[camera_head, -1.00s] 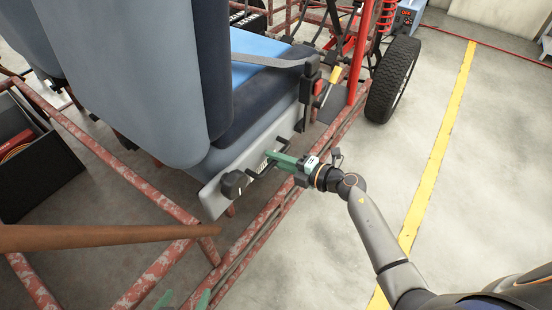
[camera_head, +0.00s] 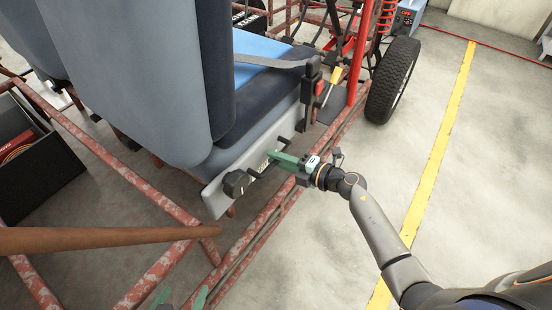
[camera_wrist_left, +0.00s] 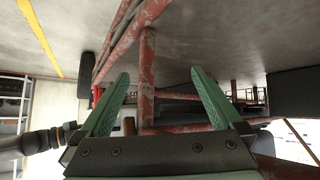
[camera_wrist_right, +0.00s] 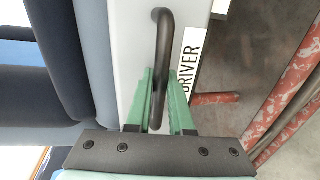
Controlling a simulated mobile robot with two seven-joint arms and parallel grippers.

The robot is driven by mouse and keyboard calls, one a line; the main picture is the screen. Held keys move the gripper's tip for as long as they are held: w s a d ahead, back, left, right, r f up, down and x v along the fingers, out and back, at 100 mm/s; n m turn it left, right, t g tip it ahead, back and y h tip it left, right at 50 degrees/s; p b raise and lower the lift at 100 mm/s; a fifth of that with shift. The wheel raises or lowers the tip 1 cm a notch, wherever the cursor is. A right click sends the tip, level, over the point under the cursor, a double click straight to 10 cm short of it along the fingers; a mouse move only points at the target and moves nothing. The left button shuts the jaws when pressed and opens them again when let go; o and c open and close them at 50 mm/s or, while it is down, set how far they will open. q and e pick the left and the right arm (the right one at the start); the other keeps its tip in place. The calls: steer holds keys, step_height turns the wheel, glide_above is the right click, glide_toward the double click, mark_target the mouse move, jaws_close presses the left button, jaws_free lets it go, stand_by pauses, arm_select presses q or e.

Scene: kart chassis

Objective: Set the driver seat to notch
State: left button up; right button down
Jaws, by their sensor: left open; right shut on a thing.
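The driver seat (camera_head: 130,85) has a blue-grey back and a dark cushion. Its grey side panel (camera_head: 215,195) carries a black knob (camera_head: 235,182) and a black bar handle. A white DRIVER label (camera_wrist_right: 191,60) is beside the handle (camera_wrist_right: 163,45) in the right wrist view. My right gripper (camera_head: 278,160) is shut on the handle, its green fingers on either side of the bar. My left gripper (camera_head: 181,298) is at the bottom edge of the head view, open and empty; its spread fingers show in the left wrist view (camera_wrist_left: 158,95). No notch marks are legible.
Rusty red frame tubes (camera_head: 255,245) run below and beside the seat. A brown bar (camera_head: 100,238) crosses at the left. A black bin (camera_head: 45,165) stands at far left, and a wheel (camera_head: 392,80) stands at upper right. The floor right of the frame is open.

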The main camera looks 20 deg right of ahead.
steer(key=shift+w+d, duration=0.1)
steer(key=shift+d, duration=0.05)
steer(key=c, duration=1.1)
jaws_free()
steer(key=o, duration=0.3)
arm_select(q)
steer(key=shift+s+f, duration=0.45)
arm_select(e)
steer(key=shift+s+d, duration=0.1)
steer(key=shift+s, duration=0.2)
arm_select(q)
steer(key=shift+a+r+p, duration=0.35)
steer(key=shift+r+p, duration=0.2)
steer(key=shift+p, duration=0.15)
arm_select(e)
steer(key=v, duration=1.2)
